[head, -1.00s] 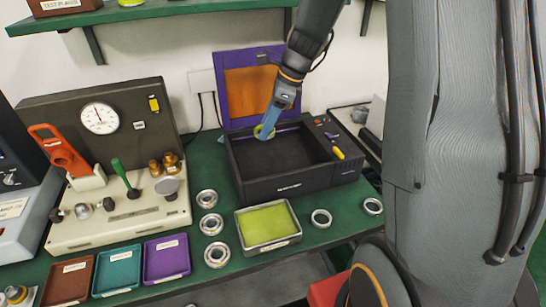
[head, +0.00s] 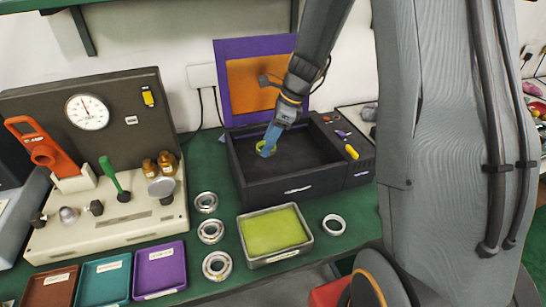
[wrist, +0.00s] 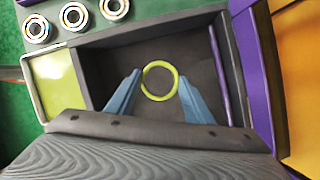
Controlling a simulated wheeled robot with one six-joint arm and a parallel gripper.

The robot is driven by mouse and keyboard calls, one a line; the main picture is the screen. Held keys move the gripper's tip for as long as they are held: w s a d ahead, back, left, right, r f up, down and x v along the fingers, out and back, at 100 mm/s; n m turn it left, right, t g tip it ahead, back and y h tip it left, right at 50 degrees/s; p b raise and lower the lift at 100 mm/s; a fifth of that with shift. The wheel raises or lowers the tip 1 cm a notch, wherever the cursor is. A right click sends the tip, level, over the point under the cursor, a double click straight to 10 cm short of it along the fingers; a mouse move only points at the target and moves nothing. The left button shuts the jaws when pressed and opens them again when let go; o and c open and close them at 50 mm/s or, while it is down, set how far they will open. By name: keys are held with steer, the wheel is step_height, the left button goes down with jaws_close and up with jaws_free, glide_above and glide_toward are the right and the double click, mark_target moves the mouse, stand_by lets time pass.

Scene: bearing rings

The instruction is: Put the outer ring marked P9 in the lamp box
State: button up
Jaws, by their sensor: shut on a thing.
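My gripper (head: 267,152) reaches down inside the black lamp box (head: 300,187), which stands open with its purple-framed lid (head: 222,75) raised behind. The blue fingers are shut on a yellow-green ring (head: 260,147). In the wrist view the ring (wrist: 146,83) is whole and round between the fingertips (wrist: 158,84), with the dark box floor behind it. I cannot tell whether the ring touches the floor. No P9 mark is legible on it.
Several steel rings, one of them here (head: 211,231), stand left of a tray with a yellow-green pad (head: 275,232). Another ring (head: 333,225) lies right of it. A gauge bench (head: 120,215) and small coloured trays (head: 160,267) fill the left.

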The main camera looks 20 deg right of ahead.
mark_target(269, 165)
steer(key=shift+f+p, duration=0.35)
steer(key=shift+f, duration=2.55)
steer(key=shift+f, duration=0.15)
steer(key=o, duration=1.1)
steer(key=b+v, duration=0.2)
steer(key=v, duration=0.9)
steer(key=s+a+f+n+h, duration=0.1)
steer(key=s+a+n+h, duration=0.1)
steer(key=s+n, duration=0.7)
steer(key=s+a+f+n+h, duration=0.1)
steer(key=s+a+n+h, duration=0.1)
steer(key=s+n, duration=0.8)
steer(key=shift+s+a+f+n+g, duration=0.2)
steer(key=shift+a+n+g, duration=0.15)
steer(key=shift+n, duration=1.45)
